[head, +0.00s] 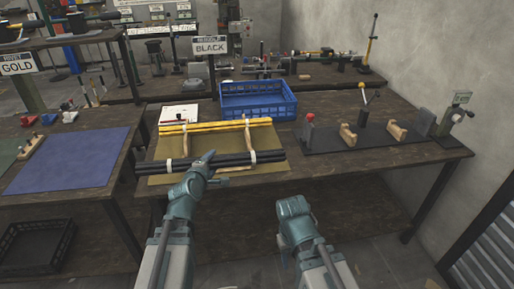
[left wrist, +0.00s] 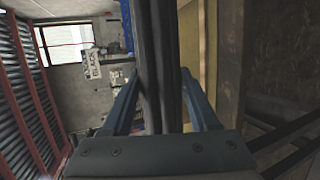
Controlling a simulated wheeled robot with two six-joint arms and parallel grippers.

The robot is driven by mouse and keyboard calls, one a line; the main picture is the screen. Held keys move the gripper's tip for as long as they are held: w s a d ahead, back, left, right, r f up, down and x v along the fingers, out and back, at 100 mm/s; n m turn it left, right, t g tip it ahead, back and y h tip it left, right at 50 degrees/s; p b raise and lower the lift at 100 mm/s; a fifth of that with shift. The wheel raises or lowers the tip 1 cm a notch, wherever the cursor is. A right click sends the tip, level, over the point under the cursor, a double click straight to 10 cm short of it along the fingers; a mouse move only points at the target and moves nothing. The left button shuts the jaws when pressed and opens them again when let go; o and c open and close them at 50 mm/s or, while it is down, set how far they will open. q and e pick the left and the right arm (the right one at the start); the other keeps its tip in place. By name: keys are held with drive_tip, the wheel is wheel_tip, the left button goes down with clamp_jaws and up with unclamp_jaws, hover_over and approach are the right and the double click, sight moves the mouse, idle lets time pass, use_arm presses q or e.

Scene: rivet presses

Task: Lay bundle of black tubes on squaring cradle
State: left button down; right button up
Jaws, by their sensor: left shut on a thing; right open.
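The bundle of black tubes (head: 222,160) has white bands near both ends. It lies level across the front of a wooden rack (head: 247,134) on an olive mat; whether it touches the rack I cannot tell. My left gripper (head: 207,158) is shut on the bundle near its middle. In the left wrist view the dark tubes (left wrist: 155,50) run between its two fingers. The squaring cradle appears to be the black base (head: 372,140) with two wooden rests on the right of the table; the rests are empty. My right gripper (head: 293,207) is open and empty, before the table's front edge.
Yellow tubes (head: 215,126) lie on the rack behind the black bundle. A blue crate (head: 258,106) stands behind them. A red-knobbed post (head: 309,130) and a tall lever (head: 364,102) rise at the black base. A grey device (head: 452,118) stands at the right corner.

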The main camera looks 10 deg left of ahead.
use_arm(q)
wheel_tip(320, 180, up, 12)
drive_tip(key=p, duration=1)
drive_tip(key=shift+f+p, duration=0.25)
drive_tip(key=shift+p, duration=0.05)
drive_tip(key=shift+d+f, duration=0.1)
